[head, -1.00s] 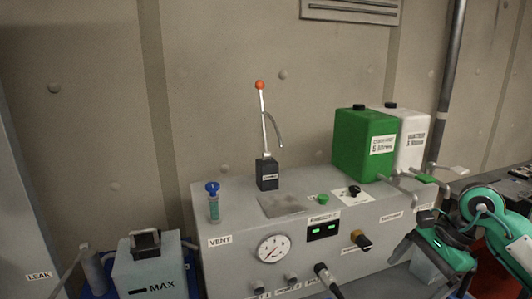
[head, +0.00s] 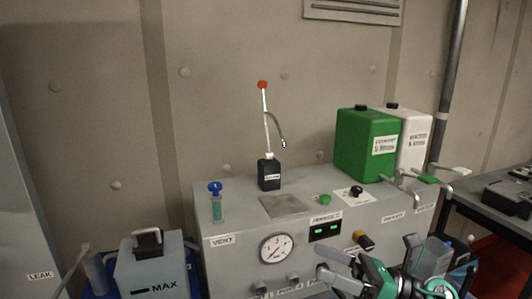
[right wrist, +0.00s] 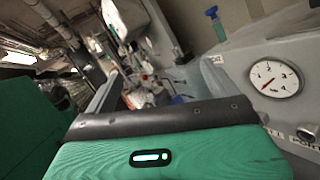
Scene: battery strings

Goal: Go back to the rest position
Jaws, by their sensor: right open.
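My right gripper (head: 370,256) is low in front of the right part of the grey panel box (head: 228,262) in the head view. Its two grey fingers are spread apart with nothing between them. In the right wrist view the same open gripper (right wrist: 158,84) shows its fingers wide apart, with the background between them. My left gripper is in neither view.
A grey MAX container (head: 150,272) stands left; a dark table (head: 490,212) lies right.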

